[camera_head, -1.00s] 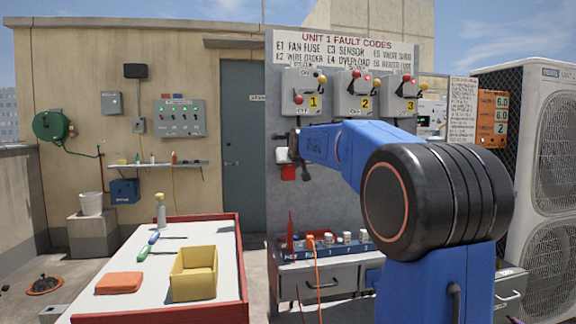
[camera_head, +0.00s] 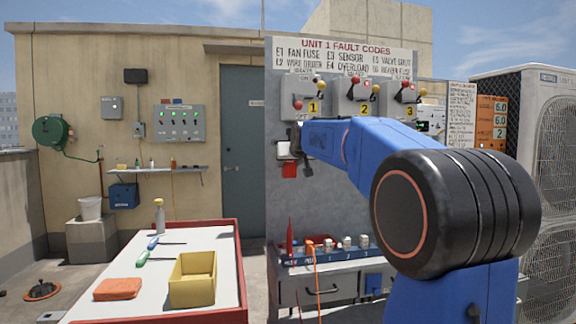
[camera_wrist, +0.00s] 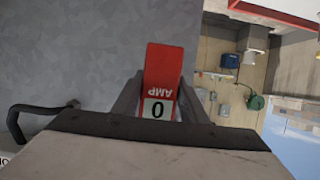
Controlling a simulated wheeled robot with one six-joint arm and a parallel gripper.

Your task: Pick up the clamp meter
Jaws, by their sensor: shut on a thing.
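The clamp meter (camera_wrist: 163,68) is red with a white "AMP" label and a small display reading 0. In the head view a red patch (camera_head: 289,170) that looks like the meter shows below the end of my arm, in front of the grey panel.
The grey fault-code panel (camera_head: 345,210) stands close behind my gripper, with switch boxes (camera_head: 352,97) above. A bench with drawers (camera_head: 325,287) and small parts stands below.

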